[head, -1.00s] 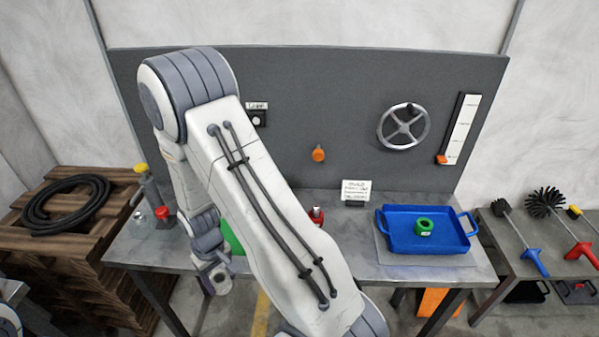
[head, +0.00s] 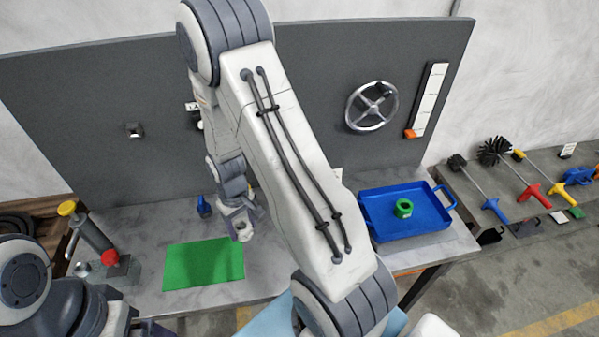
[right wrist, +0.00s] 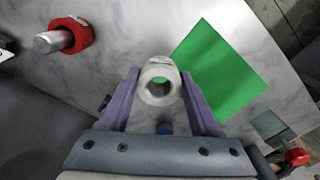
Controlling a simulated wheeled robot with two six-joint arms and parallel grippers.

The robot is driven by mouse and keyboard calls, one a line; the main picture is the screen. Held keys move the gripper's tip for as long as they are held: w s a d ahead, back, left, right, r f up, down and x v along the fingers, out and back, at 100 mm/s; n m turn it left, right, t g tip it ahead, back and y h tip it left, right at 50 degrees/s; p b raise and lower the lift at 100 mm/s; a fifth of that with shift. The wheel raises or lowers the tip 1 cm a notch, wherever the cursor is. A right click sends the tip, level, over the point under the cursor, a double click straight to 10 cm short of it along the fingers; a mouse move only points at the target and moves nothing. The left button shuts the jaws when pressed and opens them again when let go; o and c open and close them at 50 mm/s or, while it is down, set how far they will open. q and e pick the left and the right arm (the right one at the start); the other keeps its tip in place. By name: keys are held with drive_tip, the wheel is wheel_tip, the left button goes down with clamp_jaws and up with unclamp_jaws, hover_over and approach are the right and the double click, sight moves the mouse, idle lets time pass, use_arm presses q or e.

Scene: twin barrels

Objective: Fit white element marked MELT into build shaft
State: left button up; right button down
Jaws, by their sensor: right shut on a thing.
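My right gripper (head: 240,221) hangs above the bench just right of the green mat (head: 204,263). In the right wrist view its purple fingers (right wrist: 160,95) are shut on a white ring-shaped element (right wrist: 159,70), whose hole faces the camera; any lettering on it is too small to read. A metal shaft (right wrist: 46,42) with a red ring (right wrist: 74,36) around it shows at the upper left of that view, apart from the white element. In the head view my right arm hides that shaft. My left arm shows at the lower left, its gripper out of view.
A blue tray (head: 447,222) with a green ring (head: 403,208) sits at the bench's right. A small blue object (head: 204,207) stands near the back panel (head: 80,110). A pump-like device with a red knob (head: 109,257) stands at the left. A side table holds brushes.

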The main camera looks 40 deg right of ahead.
use_arm(q)
wheel_tip(320, 180, up, 7)
drive_tip(key=p, duration=0.5)
drive_tip(key=shift+f, duration=0.15)
use_arm(e)
drive_tip(key=s+d+r, duration=0.3)
drive_tip(key=d+r, duration=0.6)
drive_tip(key=d, duration=0.5)
drive_tip(key=shift+s, duration=0.15)
drive_tip(key=shift+f+b, duration=1.95)
drive_tip(key=shift+f, duration=1)
use_arm(q)
wheel_tip(320, 180, down, 4)
drive_tip(key=shift+f, duration=0.2)
drive_tip(key=shift+r, duration=0.25)
drive_tip(key=shift+f+b, duration=2)
drive_tip(key=shift+f, duration=0.15)
use_arm(e)
drive_tip(key=shift+f, duration=2.7)
